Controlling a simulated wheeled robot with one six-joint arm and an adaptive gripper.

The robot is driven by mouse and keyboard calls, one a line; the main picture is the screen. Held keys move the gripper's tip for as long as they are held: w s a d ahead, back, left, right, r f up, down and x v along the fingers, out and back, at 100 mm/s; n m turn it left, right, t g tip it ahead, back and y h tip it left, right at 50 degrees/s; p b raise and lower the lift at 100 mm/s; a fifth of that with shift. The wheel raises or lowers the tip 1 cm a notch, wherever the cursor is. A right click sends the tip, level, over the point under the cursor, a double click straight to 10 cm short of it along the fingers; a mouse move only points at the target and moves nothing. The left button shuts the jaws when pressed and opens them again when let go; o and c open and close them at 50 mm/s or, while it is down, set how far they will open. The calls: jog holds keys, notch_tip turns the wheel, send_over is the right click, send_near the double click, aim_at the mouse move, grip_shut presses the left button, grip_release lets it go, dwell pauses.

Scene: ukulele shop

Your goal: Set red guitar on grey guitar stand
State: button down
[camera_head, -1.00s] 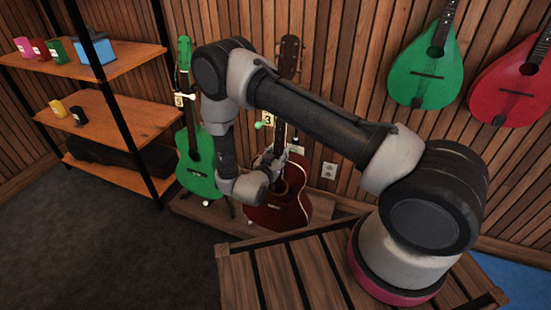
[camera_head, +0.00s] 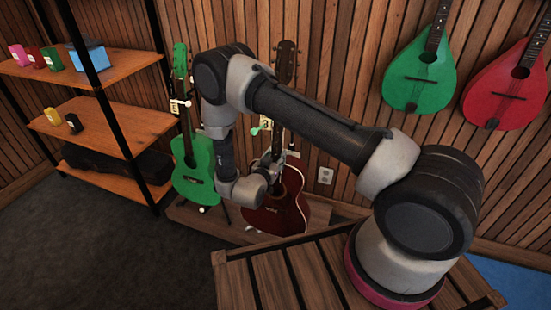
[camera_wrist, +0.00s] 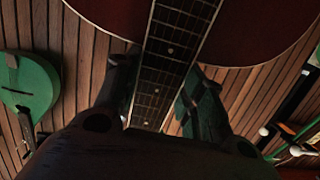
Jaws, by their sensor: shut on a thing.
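The red guitar (camera_head: 276,210) stands roughly upright near the wall, its dark neck and headstock (camera_head: 285,56) rising above my arm. My gripper (camera_wrist: 160,92) is shut on its neck, with one finger on each side of the fretboard (camera_wrist: 158,82) in the wrist view. The guitar's red body (camera_wrist: 240,30) fills the top of that view. In the head view my wrist hides part of the neck and body edge. Pale fittings and a tag marked 3 (camera_head: 266,124) show beside the neck. I cannot clearly make out the grey stand behind the guitar.
A green guitar (camera_head: 194,172) stands close on the left, on a low wooden platform (camera_head: 218,228). A shelf (camera_head: 95,125) with small boxes is farther left. Green (camera_head: 420,75) and red (camera_head: 510,88) mandolins hang on the wall. A slatted wooden surface (camera_head: 270,275) lies in front.

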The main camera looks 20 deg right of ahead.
jog(key=shift+w, duration=0.15)
jog(key=shift+r+x, duration=0.2)
jog(key=shift+x, duration=1.35)
jog(key=shift+r+x, duration=0.15)
jog(key=shift+x, duration=1.4)
jog(key=shift+w+d, duration=0.1)
jog(key=shift+d, duration=0.05)
jog(key=shift+f, duration=0.1)
jog(key=shift+w+d+f, duration=0.1)
jog(key=shift+w+f, duration=0.05)
jog(key=shift+f, duration=2.5)
jog(key=c, duration=0.8)
grip_release()
jog(key=shift+f, duration=0.1)
